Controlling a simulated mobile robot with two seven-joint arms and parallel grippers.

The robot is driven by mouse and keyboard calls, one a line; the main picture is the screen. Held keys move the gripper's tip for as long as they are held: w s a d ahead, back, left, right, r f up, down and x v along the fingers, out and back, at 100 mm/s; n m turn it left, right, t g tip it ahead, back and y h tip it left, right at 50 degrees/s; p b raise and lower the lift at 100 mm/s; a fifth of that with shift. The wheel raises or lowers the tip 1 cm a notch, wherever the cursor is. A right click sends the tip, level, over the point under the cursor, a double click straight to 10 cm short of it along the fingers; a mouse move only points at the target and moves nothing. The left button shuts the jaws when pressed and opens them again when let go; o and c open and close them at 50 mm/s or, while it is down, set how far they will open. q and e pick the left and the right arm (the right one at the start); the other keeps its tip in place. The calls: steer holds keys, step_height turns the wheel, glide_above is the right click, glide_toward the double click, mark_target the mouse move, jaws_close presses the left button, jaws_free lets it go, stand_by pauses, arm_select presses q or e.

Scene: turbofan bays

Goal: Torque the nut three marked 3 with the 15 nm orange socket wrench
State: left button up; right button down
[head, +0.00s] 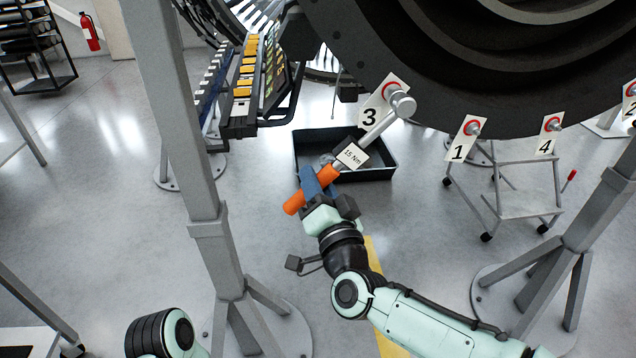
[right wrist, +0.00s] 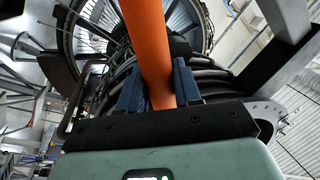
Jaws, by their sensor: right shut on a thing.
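The orange socket wrench (head: 327,174) carries a label reading 15 Nm. My right gripper (head: 318,187) is shut on its orange handle, which also shows between the blue fingers in the right wrist view (right wrist: 151,55). A red ring (head: 391,89) shows on that tag. My left gripper is not in view; only part of my left arm shows at the bottom.
Tags marked 1 (head: 459,150) and 4 (head: 546,145) hang along the dark engine rim (head: 430,100). A black bin (head: 380,174) lies on the floor below the wrench. Grey stand posts (head: 172,120) rise left and right. A wheeled trolley (head: 528,200) stands at right.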

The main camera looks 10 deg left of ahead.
steer(key=shift+s+a+r+m, duration=0.25)
steer(key=shift+a+r+m, duration=0.45)
steer(key=shift+r, duration=0.15)
steer(key=shift+r+t, duration=0.1)
steer(key=shift+t, duration=0.2)
steer(key=shift+s+a+r+m+p, duration=0.2)
steer(key=shift+a+r+m+p, duration=0.35)
steer(key=shift+r+m, duration=0.25)
steer(key=shift+s+a+r+m+t+h, duration=0.15)
steer(key=shift+a+r+m+h, duration=0.15)
steer(key=shift+r+m, duration=0.15)
steer(key=shift+a+r+m+t+h, duration=0.15)
steer(key=shift+a+r+m+h, duration=0.1)
steer(key=shift+r+m, duration=0.15)
steer(key=shift+f, duration=0.1)
